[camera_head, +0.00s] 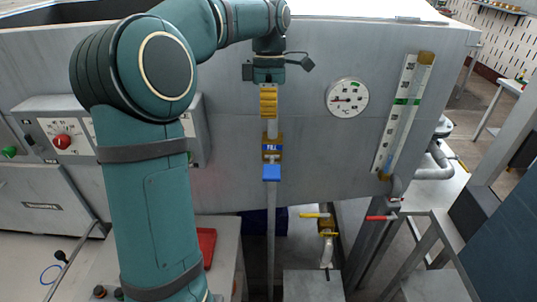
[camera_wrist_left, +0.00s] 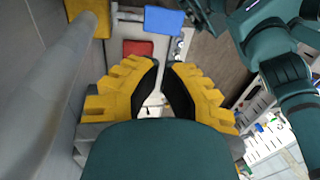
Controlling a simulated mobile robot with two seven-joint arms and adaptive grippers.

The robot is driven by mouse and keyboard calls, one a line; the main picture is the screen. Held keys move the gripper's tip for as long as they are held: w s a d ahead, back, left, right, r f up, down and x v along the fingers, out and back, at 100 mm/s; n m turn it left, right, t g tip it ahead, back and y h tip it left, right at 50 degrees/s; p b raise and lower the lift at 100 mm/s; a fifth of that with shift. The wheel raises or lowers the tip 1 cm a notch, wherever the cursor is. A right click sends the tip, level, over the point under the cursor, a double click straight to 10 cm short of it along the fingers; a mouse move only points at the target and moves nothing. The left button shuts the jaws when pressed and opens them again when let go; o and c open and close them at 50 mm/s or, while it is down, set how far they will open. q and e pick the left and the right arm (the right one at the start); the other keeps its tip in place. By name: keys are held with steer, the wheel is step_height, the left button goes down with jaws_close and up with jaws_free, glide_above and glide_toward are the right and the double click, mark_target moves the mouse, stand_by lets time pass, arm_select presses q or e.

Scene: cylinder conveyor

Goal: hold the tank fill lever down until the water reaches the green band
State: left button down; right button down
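The tank (camera_head: 330,60) is a large grey box with a vertical pipe (camera_head: 271,215) on its front. The blue fill lever (camera_head: 272,173) sits on this pipe just below the yellow FILL plate (camera_head: 272,148). The lever also shows in the left wrist view (camera_wrist_left: 164,20). My left gripper (camera_head: 268,114) points down above the plate and lever, apart from the lever. The slanted sight gauge (camera_head: 400,125) carries a green band (camera_head: 407,101). My right gripper is not visible.
A round dial (camera_head: 347,98) is on the tank between pipe and gauge. Yellow (camera_head: 315,215) and red (camera_head: 381,217) valve handles stick out below the tank. A red tray (camera_head: 207,247) lies below left. A control panel (camera_head: 62,138) stands at left.

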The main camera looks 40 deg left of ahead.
mark_target(269, 170)
arm_select(q)
steer(key=shift+r, duration=0.15)
steer(key=b+x, duration=0.2)
steer(key=x, duration=1.2)
stand_by(0.4)
steer(key=shift+s+d+f+t+y+b, duration=0.2)
steer(key=shift+f+t+y+b, duration=0.3)
steer(key=shift+b, duration=0.55)
steer(key=f+t+y+b, duration=0.1)
steer(key=b, duration=0.1)
steer(key=f+t+b, duration=0.1)
steer(key=b, duration=0.2)
steer(key=shift+s+d+f+y, duration=0.15)
steer(key=shift+s+f+y, duration=0.15)
steer(key=shift+y, duration=0.1)
steer(key=shift+f+t+b, duration=0.15)
steer(key=shift+t+b, duration=0.15)
steer(key=shift+f+b, duration=0.3)
steer(key=shift+b, duration=0.15)
steer(key=shift+f, duration=0.1)
stand_by(3.2)
